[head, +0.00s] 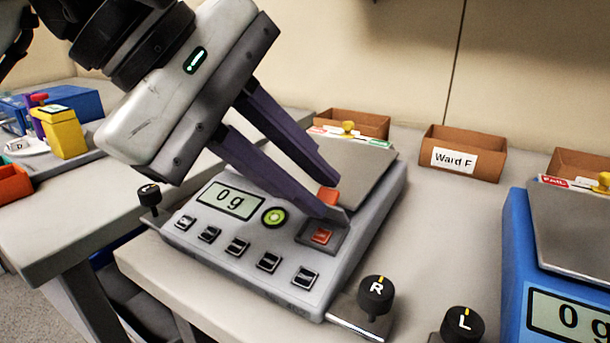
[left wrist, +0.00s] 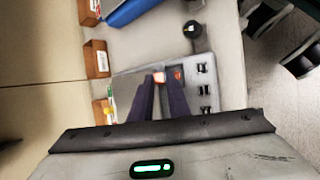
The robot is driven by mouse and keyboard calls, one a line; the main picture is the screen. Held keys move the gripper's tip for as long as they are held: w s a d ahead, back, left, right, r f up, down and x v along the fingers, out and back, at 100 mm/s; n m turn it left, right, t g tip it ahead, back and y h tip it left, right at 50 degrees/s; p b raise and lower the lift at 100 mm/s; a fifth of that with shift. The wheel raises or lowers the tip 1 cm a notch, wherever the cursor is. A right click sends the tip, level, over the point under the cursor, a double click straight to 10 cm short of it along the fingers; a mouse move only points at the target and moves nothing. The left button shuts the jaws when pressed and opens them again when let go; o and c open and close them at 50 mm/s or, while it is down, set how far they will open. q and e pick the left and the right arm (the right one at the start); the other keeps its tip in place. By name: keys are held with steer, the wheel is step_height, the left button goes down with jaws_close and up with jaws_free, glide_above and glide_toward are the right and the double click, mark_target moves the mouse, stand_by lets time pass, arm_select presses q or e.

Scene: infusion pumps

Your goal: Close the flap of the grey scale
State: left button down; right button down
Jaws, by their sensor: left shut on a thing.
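The grey scale (head: 225,250) stands on the table, its display (head: 229,200) reading 0 g. Behind its keys is a dark square recess with a red button (head: 321,236), uncovered. The scale's flap (head: 341,216) stands raised at the back edge of this recess, with an orange patch (head: 328,196) showing beside it. My left gripper (head: 328,194) reaches down from the upper left and is shut on the flap, its fingers either side of it. My right gripper is not in view.
Black knobs marked R (head: 375,296) and L (head: 462,322) stand near the scale's front right. A blue scale (head: 515,270) is at the right. Cardboard bins, one labelled Ward F (head: 462,152), line the back. A yellow container (head: 62,134) stands at the left.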

arm_select(q)
steer(key=c, duration=1.7)
jaws_free()
steer(key=shift+c, duration=0.2)
